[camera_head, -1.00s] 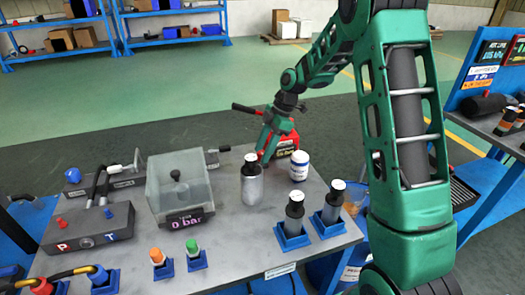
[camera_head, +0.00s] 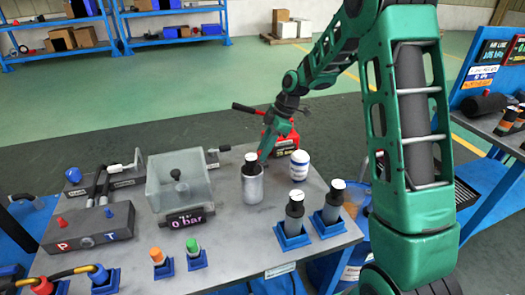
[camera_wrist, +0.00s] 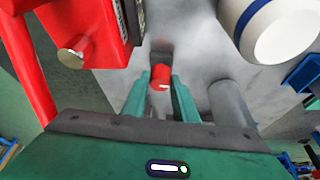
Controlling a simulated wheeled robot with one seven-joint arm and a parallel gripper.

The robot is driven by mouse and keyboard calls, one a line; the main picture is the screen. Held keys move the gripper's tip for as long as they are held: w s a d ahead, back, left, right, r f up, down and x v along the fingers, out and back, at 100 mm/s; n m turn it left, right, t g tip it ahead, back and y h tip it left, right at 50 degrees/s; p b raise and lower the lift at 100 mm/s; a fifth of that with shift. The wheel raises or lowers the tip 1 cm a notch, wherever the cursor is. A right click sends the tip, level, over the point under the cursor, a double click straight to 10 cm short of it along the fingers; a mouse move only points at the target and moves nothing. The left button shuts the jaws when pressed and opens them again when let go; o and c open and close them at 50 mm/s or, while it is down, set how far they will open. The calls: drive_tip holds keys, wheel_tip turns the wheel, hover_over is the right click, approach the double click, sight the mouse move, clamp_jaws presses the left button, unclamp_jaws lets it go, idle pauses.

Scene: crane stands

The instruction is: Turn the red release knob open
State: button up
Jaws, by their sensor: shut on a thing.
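The red release knob (camera_wrist: 160,77) shows in the wrist view between my two fingers, with a pale mark on its end. My gripper (camera_wrist: 160,88) is shut on it, one green finger on each side. In the head view my gripper (camera_head: 263,158) points down at the table beside the red hand-pump unit (camera_head: 283,138); the knob is hidden there. The red unit (camera_wrist: 85,30) fills the upper left of the wrist view.
Cylinders in blue holders (camera_head: 292,238) stand near the front right edge.

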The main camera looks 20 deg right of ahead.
drive_tip(key=m+t, duration=0.1)
drive_tip(key=m, duration=0.2)
drive_tip(key=m+t+h, duration=0.1)
drive_tip(key=m, duration=0.3)
drive_tip(key=shift+s+a+r+t, duration=0.1)
drive_tip(key=shift+a+r+t, duration=0.05)
drive_tip(key=shift+t, duration=0.25)
drive_tip(key=m+h, duration=0.1)
drive_tip(key=m, duration=0.2)
drive_tip(key=shift+a+m+t, duration=0.1)
drive_tip(key=shift+m+t, duration=0.3)
drive_tip(key=m+h, duration=0.1)
drive_tip(key=m, duration=0.2)
drive_tip(key=shift+a+m+h, duration=0.15)
drive_tip(key=shift+m+h, duration=0.15)
drive_tip(key=shift+h, duration=0.1)
drive_tip(key=m, duration=0.2)
drive_tip(key=m+h, duration=0.1)
drive_tip(key=m, duration=0.1)
drive_tip(key=m+h, duration=0.1)
drive_tip(key=m, duration=0.1)
drive_tip(key=shift+a, duration=0.25)
drive_tip(key=m+h, duration=0.1)
drive_tip(key=m, duration=0.2)
drive_tip(key=m+g+h, duration=0.1)
drive_tip(key=m, duration=0.2)
drive_tip(key=shift+a+m+g, duration=0.1)
drive_tip(key=shift+m+g, duration=0.2)
drive_tip(key=shift+m, duration=0.1)
drive_tip(key=shift+w, duration=0.2)
